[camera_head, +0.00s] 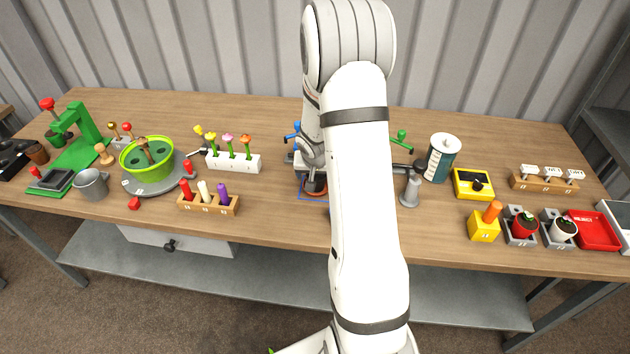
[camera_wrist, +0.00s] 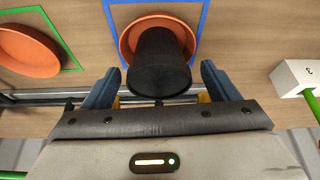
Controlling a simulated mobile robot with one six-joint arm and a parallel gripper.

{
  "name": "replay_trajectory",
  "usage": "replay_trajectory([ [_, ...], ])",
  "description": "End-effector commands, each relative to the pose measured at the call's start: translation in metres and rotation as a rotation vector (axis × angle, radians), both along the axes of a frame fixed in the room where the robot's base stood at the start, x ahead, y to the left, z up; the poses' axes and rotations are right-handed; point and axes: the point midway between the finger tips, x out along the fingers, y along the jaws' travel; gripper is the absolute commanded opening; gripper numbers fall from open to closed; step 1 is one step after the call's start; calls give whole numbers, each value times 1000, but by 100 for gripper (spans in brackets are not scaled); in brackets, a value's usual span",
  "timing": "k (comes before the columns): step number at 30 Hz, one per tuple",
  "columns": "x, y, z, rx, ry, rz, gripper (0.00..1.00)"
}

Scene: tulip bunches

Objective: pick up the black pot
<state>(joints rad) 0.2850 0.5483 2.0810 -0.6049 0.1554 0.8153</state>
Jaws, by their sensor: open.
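The black pot (camera_wrist: 160,60) stands on an orange saucer (camera_wrist: 126,42) inside a blue square outline (camera_wrist: 203,20) in the wrist view. My gripper (camera_wrist: 159,72) is open. Its two blue fingers lie apart on the left and right of the pot, with a visible gap on each side. I cannot tell whether the pot is fully between the fingertips in depth. In the head view, the blue outline (camera_head: 301,195) shows below my gripper (camera_head: 312,172), and my arm hides much of that area.
A second orange saucer (camera_wrist: 28,50) sits in a green outline at left in the wrist view. A white block (camera_wrist: 296,77) with a green stem is at right. In the head view, a white flower rack (camera_head: 240,163) stands left of my gripper and a grey stand (camera_head: 410,190) right.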

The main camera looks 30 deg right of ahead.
Motion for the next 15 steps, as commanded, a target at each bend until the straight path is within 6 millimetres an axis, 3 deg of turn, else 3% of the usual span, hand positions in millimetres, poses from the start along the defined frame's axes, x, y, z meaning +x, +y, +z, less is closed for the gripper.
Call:
replay_trajectory([
  [3,0,0,0,0,0,1,80],
  [15,0,1,0,0,1,2,48],
])
